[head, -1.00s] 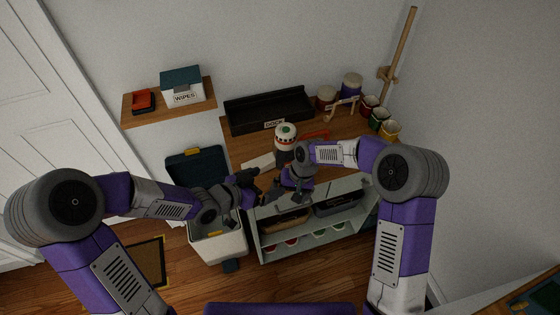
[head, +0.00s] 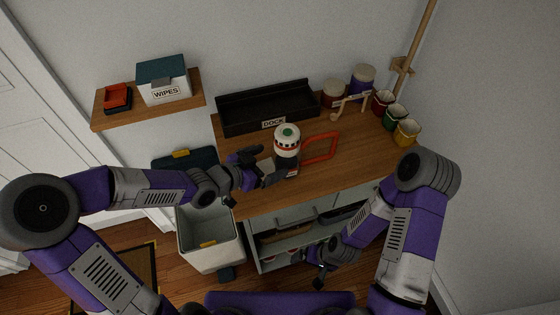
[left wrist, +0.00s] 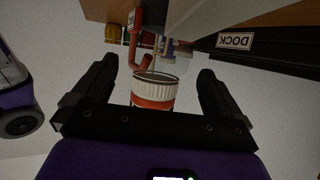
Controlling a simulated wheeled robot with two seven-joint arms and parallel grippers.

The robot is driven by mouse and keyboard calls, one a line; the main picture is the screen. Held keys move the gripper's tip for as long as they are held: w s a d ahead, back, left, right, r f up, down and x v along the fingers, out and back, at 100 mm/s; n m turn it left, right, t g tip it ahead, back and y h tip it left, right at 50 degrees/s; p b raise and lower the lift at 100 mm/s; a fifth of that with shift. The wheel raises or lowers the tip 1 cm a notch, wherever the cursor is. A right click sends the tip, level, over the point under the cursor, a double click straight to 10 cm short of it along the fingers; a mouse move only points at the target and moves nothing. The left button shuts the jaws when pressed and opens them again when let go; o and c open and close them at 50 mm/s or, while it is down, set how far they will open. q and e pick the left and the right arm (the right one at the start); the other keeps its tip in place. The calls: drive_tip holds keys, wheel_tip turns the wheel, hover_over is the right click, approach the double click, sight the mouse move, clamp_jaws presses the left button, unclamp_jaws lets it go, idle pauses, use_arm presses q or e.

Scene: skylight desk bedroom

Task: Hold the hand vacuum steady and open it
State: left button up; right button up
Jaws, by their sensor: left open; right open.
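The hand vacuum (head: 287,142) stands upright on the wooden bench top, in front of the black dock tray (head: 235,118). It has a white body, a red band, a green spot on top and a red loop handle (head: 333,149) to the right. My left gripper (head: 268,165) is open just left of the vacuum, its fingers pointing at it. In the left wrist view the vacuum's white ribbed part and orange band (left wrist: 153,92) appear between the open fingers; I cannot tell if they touch. My right gripper (head: 319,276) is open and empty, low in front of the bench shelves.
Two jars (head: 362,79), a wooden stand (head: 350,104) and several coloured cups (head: 406,132) stand at the back right. A wall shelf (head: 148,112) holds a wipes box (head: 163,82). An open white bin (head: 210,250) stands left of the bench. The bench's right half is mostly clear.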

sight(287, 131)
use_arm(q)
drive_tip(key=b+x, duration=0.3)
drive_tip(key=x, duration=0.2)
drive_tip(key=shift+d+f, duration=0.15)
drive_tip(key=shift+f, duration=0.1)
drive_tip(key=shift+w+d+f, duration=0.1)
drive_tip(key=shift+w+d, duration=0.2)
drive_tip(key=shift+w, duration=0.05)
drive_tip(key=c, duration=1)
wheel_tip(287, 131, up, 10)
drive_tip(key=p, duration=0.5)
